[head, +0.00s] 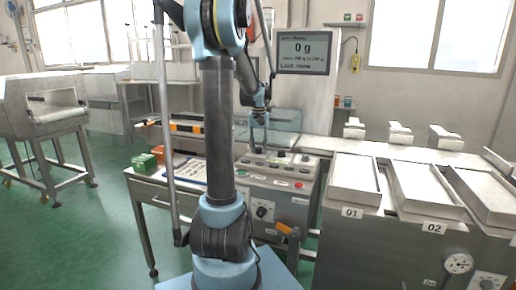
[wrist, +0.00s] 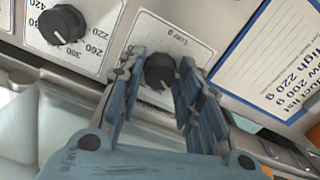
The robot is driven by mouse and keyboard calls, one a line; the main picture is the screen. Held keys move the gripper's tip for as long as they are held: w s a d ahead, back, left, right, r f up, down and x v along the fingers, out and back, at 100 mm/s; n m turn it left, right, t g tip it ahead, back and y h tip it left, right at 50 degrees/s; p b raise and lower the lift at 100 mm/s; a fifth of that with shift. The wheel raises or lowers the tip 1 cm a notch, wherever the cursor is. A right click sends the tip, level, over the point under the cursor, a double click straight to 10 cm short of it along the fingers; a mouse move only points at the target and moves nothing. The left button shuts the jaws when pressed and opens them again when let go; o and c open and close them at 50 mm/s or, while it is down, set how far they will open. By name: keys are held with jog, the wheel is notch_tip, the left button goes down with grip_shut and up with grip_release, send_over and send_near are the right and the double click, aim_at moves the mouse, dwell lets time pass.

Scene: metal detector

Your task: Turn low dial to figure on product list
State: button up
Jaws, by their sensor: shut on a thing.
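The low dial (wrist: 159,71) is a dark round knob on a white plate marked "Low g" in the wrist view. My gripper (wrist: 158,82) has a blue finger on either side of the knob and is shut on it. The fingers hide part of the dial's scale, so its setting cannot be read. The product list (wrist: 275,62) is a blue-edged sheet right of the dial, showing low 200 g and high 220 g. In the head view my gripper (head: 259,146) points down at the back of the control panel (head: 268,181).
A second dark dial (wrist: 62,24) with a numbered scale is to the left in the wrist view. In the head view a screen (head: 303,52) reads 0 g. White trays (head: 353,182) stand right of the panel, and green boxes (head: 146,163) lie at the left.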

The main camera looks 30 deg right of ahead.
jog(key=shift+w, duration=0.2)
jog(key=o, duration=0.9)
jog(key=shift+o, duration=0.9)
jog(key=shift+s, duration=0.1)
jog(key=shift+r, duration=0.1)
notch_tip(320, 180, up, 12)
jog(key=shift+a, duration=0.1)
